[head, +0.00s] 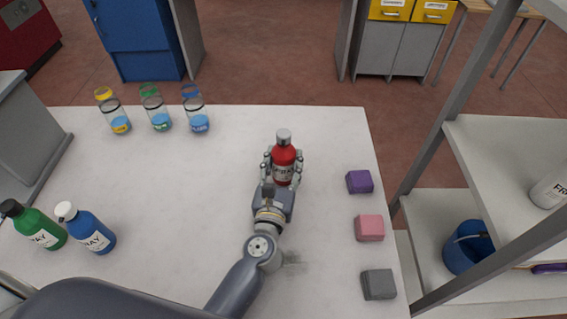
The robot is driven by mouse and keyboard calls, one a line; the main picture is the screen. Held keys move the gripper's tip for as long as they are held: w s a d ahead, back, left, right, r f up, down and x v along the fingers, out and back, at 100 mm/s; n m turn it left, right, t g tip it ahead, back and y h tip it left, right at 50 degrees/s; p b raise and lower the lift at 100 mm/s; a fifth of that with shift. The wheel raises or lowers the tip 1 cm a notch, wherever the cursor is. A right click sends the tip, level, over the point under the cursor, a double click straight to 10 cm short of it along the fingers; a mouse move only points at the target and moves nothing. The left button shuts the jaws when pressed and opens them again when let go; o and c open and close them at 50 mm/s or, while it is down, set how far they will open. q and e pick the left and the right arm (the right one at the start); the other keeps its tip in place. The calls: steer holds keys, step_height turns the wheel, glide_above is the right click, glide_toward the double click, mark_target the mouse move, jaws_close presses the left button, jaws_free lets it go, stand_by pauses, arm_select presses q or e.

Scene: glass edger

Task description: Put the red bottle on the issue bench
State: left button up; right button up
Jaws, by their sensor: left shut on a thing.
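The red bottle (284,158) has a grey cap and a pale label, and it is upright over the middle right of the white bench (190,215). My left gripper (282,170) is shut on the red bottle, its fingers around the body on both sides. I cannot tell whether the bottle's base touches the bench top, as the gripper hides it. Nothing in view marks this bench as the issue bench. My right gripper is not in view.
Jars (160,118) with coloured lids stand at the back left. A green bottle (40,229) and a blue bottle (88,231) stand at the front left. Purple (359,182), pink (369,228) and grey (378,285) blocks line the right edge. A shelf rack (505,160) stands right.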

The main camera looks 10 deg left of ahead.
arm_select(q)
steer(key=shift+w+r, duration=0.1)
steer(key=shift+f, duration=0.2)
steer(key=o, duration=1.3)
steer(key=shift+o, duration=0.2)
steer(key=shift+r, duration=0.1)
